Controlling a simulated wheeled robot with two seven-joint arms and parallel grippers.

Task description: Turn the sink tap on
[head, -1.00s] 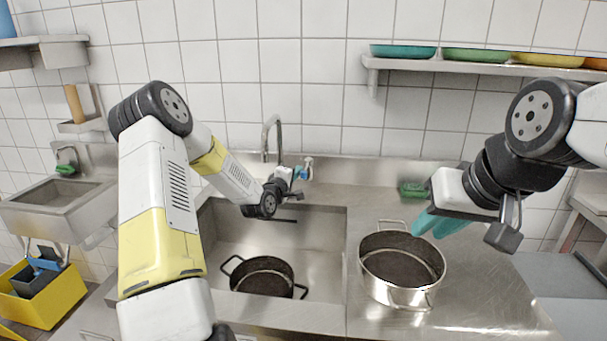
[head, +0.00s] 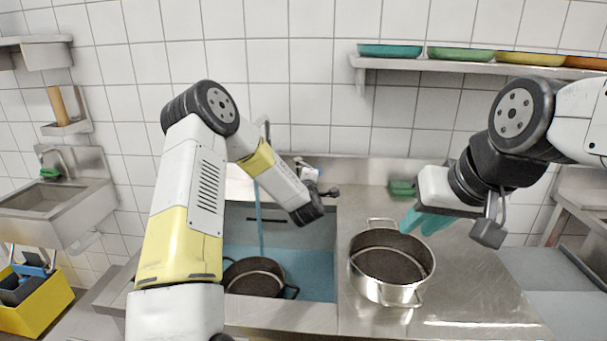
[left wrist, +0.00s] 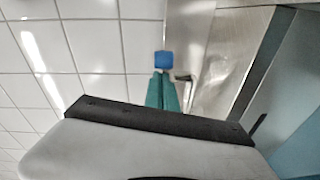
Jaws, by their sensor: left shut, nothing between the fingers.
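The sink tap (head: 264,126) stands behind the sink, its spout mostly hidden by my left arm. A blue stream of water (head: 260,215) falls from it into the sink basin (head: 318,255), whose floor looks blue. My left gripper (left wrist: 161,76) is shut and empty. Its teal fingertips are close to a small blue block (left wrist: 163,61), perhaps part of the tap's handle; I cannot tell whether they touch. In the head view the left fingers are hidden by the wrist. My right gripper (head: 424,224) hangs by the pot on the counter; its finger gap is unclear.
A dark pan (head: 254,278) lies in the sink under the stream. A steel pot (head: 390,264) stands on the counter right of the sink, close to my right fingers. A green sponge (head: 402,188) lies behind it. A shelf with coloured dishes (head: 388,51) hangs above.

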